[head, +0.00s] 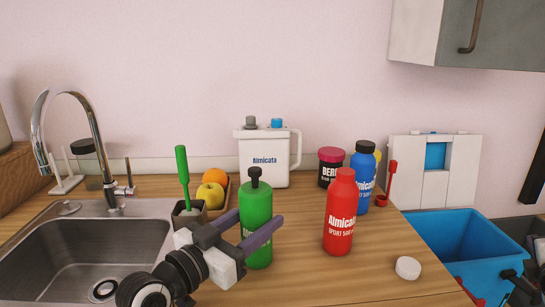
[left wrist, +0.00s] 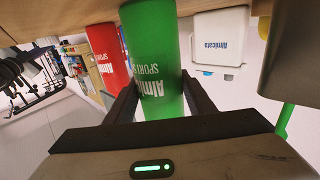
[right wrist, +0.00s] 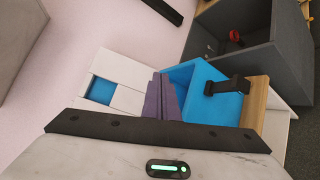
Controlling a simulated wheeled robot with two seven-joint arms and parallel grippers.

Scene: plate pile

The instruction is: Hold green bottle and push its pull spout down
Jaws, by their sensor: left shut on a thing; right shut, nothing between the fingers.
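The green bottle (head: 257,205) stands upright on the wooden counter, right of the sink. Its black pull spout (head: 254,174) is on top and looks raised. My left gripper (head: 253,226) is shut on the bottle's body, one finger on each side. The left wrist view shows the green bottle (left wrist: 152,55) between the fingers; its spout is out of that view. My right gripper (right wrist: 166,82) is shut and empty in the right wrist view, its purple fingers together in front of the blue bin, away from the bottle.
A red bottle (head: 340,212) stands just right of the green one. A white lid (head: 408,268) lies at front right. The blue bin (head: 465,245) is beyond the counter's right edge.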

